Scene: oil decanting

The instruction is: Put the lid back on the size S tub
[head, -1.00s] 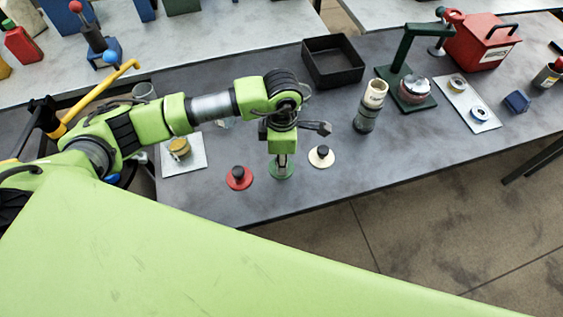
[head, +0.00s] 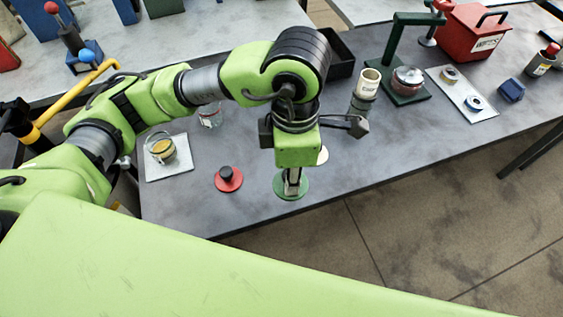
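My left gripper (head: 291,182), pointing down, is shut on the knob of a green lid (head: 281,190). The lid looks lifted above the grey table, near its front edge. A red lid (head: 228,182) with a dark knob lies to its left. A cream lid (head: 323,155) is mostly hidden behind my gripper. A small glass tub with yellow contents (head: 161,150) stands on a white mat (head: 180,168) at the left. A clear glass tub (head: 210,118) stands behind my forearm, partly hidden. I cannot read any size marking. My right gripper is not in view.
A black tray (head: 342,60) is partly behind my arm. A cream-topped cylinder (head: 366,85), a green stand (head: 410,97) with a jar, a white mat with rolls (head: 480,114) and a red box (head: 475,35) stand to the right. The table around the red lid is clear.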

